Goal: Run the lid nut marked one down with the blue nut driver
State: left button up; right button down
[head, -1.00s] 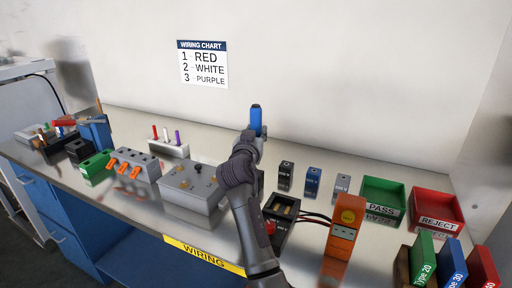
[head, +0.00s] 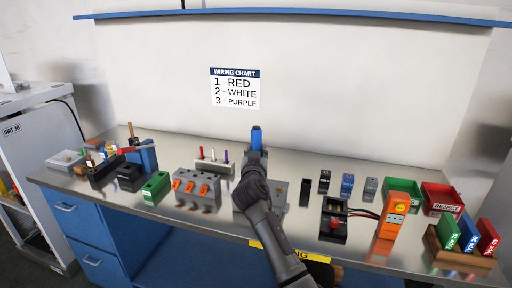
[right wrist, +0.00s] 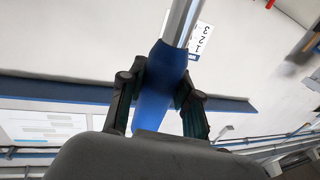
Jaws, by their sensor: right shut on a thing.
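My right gripper (head: 255,160) is shut on the blue nut driver (head: 256,138), above the bench. In the right wrist view my gripper (right wrist: 163,88) closes around the blue handle (right wrist: 160,85), and the driver's metal shaft (right wrist: 183,22) runs out past the fingers. The grey lidded box (head: 281,189) stands behind and under my right forearm in the head view. My arm hides most of its lid; the nut marked one cannot be made out. My left gripper is not in view.
The orange-levered connector block (head: 196,192) stands left of the box. A black tray with a red button (head: 333,228), an orange meter (head: 399,207) and green and red bins (head: 441,198) stand right. A wiring chart (head: 235,88) hangs on the wall.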

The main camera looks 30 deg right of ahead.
jog(key=shift+a+r, duration=0.1)
jog(key=shift+d+f, duration=0.25)
jog(key=shift+d, duration=0.25)
jog(key=shift+a+f+b, duration=0.1)
jog(key=shift+a+b, duration=0.15)
jog(key=shift+b, duration=0.2)
jog(key=shift+f+b, duration=0.65)
jog(key=shift+f, duration=0.05)
notch_tip(320, 180, down, 4)
jog(key=b, duration=0.3)
jog(key=shift+r+b, duration=0.25)
jog(key=shift+b, duration=0.15)
jog(key=shift+f, duration=0.15)
pick_arm(q)
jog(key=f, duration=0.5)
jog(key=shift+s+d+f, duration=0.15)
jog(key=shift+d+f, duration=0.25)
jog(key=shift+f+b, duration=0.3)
jog(key=shift+b, duration=0.15)
pick_arm(e)
jog(key=shift+s, duration=0.1)
